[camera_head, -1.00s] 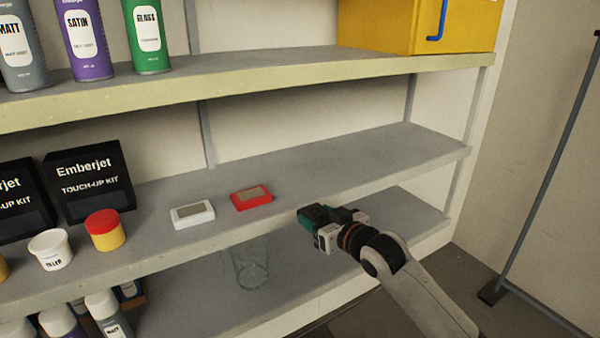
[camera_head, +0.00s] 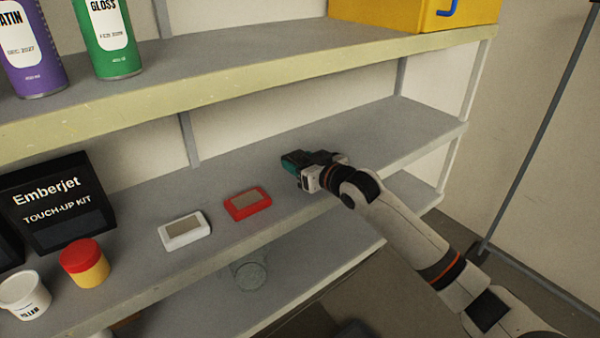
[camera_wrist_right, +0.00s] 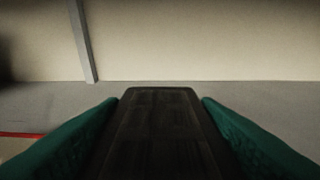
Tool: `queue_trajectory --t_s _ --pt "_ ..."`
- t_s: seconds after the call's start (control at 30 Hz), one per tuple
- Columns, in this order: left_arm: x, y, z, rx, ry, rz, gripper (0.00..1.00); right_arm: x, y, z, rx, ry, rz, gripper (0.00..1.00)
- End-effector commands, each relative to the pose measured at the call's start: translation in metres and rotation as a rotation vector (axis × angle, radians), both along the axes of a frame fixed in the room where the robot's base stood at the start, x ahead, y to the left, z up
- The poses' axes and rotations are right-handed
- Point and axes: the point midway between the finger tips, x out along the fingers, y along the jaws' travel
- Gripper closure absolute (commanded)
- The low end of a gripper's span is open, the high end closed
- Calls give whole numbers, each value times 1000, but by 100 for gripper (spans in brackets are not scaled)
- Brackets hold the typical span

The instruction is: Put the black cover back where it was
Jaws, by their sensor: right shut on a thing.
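The black cover (camera_wrist_right: 160,135) fills the middle of the right wrist view as a dark slab between the two green fingers. My right gripper (camera_head: 292,160) is shut on it and is over the middle shelf (camera_head: 350,140), to the right of and behind the red device. In the head view the cover is hard to make out against the gripper. A red device (camera_head: 248,203) and a white device (camera_head: 185,231), each with a grey-brown panel on top, lie near the shelf's front edge. My left gripper is in neither view.
A black Emberjet touch-up kit box (camera_head: 55,205), a yellow jar with red lid (camera_head: 84,262) and a white filler tub (camera_head: 23,294) stand at left. The upper shelf's front edge (camera_head: 250,75) is above. A clear glass (camera_head: 250,272) stands on the lower shelf. The middle shelf's right end is clear.

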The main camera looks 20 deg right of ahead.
Motion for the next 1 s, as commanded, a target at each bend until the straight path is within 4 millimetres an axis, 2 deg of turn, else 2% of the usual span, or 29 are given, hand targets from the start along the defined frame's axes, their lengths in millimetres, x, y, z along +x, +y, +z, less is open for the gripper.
queue_trajectory --t_s 0.07,0.17,0.33,0.47,0.73,0.77,0.8,0.87,1.0 --pt "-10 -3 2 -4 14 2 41 0 1 -5 1 -3 1 74" --pt "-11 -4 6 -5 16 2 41 0 1 -17 1 0 1 74" --pt "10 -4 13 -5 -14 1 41 0 1 -39 0 -1 1 74" --pt "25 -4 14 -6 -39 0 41 0 1 -43 0 -4 1 74" --pt "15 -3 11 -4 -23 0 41 0 1 -46 0 -4 1 74" --pt "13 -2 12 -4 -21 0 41 0 1 -46 0 -1 1 39" --pt "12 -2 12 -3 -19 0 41 0 1 -46 0 -1 1 32" --pt "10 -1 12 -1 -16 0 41 0 1 -46 0 -1 1 22" --pt "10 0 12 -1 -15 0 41 0 1 -46 0 -1 1 22"
